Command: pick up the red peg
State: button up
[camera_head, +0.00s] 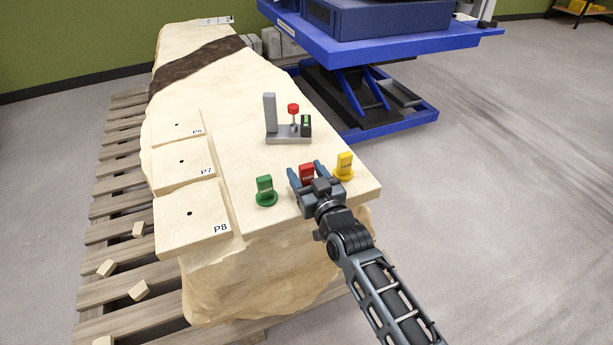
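The red peg (306,171) stands on the pale stone block near its front right, between the green peg (265,191) and the yellow peg (344,166). Only its upper part shows; my gripper hides its base. My gripper (305,172) is open, with one blue-grey finger to the left of the red peg and the other to its right. I cannot tell whether either finger touches it. The green peg and the yellow peg stand upright on round bases.
Behind the pegs a grey stand (288,138) holds a red-topped piece. Panels labelled P6, P7 and P8 (191,218) lie on the left of the stone block (250,90). A blue lift table (375,45) stands behind right. Wood scraps lie on the pallet (97,220).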

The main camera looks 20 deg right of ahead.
jog(key=c, duration=0.9)
jog(key=shift+r, duration=0.2)
